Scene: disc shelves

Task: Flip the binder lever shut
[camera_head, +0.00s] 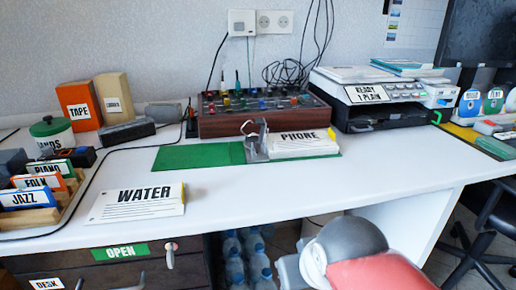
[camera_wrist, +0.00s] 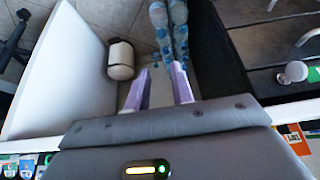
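A green binder (camera_head: 200,156) lies open on the white desk, in front of the wooden control box. Its metal lever mechanism (camera_head: 259,140) stands near its middle, with a thin wire part rising to the left. A stack of paper labelled PHONE (camera_head: 303,143) lies on its right half, beside the mechanism. In the wrist view my gripper (camera_wrist: 160,82) has two lilac fingers apart with nothing between them. It points down past the desk edge toward the floor, away from the binder. The head view shows part of my arm at the lower right, but not the fingers.
A WATER card (camera_head: 137,203) lies front left on the desk. File trays (camera_head: 40,190) stand at far left, a printer (camera_head: 375,100) at right. An OPEN drawer (camera_head: 119,251) and bottles (camera_wrist: 170,30) are below. The desk front (camera_head: 270,200) is clear.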

